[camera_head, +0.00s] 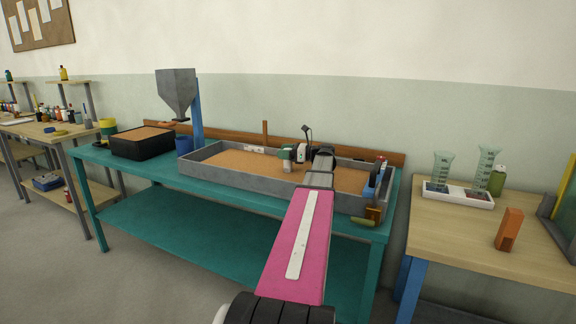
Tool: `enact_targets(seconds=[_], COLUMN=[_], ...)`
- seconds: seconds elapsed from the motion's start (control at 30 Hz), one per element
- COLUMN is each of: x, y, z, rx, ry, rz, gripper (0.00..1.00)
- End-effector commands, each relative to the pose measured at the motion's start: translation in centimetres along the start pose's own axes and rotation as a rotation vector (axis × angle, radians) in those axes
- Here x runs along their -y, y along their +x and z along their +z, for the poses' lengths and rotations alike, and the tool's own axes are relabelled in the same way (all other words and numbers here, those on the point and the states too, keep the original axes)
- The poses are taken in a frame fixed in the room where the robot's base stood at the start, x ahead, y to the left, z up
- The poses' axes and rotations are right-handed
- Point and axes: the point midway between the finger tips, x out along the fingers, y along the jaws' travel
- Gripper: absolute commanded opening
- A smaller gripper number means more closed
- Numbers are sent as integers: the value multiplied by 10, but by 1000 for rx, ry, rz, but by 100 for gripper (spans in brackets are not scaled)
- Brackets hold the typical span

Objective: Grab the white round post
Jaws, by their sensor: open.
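My pink arm reaches over the grey-walled tray of orange-brown sand (223,178) on the teal bench. My gripper (289,162) is at the arm's far end, low over the middle of the sand, and is open. It is small here, and its fingers are hard to make out. A small whitish upright thing, perhaps the white round post (287,168), shows just under the gripper's green part. I cannot tell whether it stands between the fingers or beside them. My arm hides part of the tray's right half.
Small white blocks (255,149) lie by the tray's back wall. A grey hopper (177,92) on a blue post and a black sand box (142,143) stand left. Blue and orange fittings (374,190) crowd the tray's right end. A wooden table (455,228) with beakers stands right.

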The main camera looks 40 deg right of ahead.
Motion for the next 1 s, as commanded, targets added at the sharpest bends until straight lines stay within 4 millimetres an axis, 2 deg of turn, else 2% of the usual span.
enact_targets(seconds=[0.23,0.4,0.43,0.47,0.77,1.0], x=[0,0,0,0,0,0], y=[3,3,3,3,3,3], z=[0,0,0,0,2,18], rx=[0,0,0,0,1,1], ry=[0,0,0,0,-1,-2], rz=[0,0,0,0,0,0], gripper=[70,14,5,0,0,0])
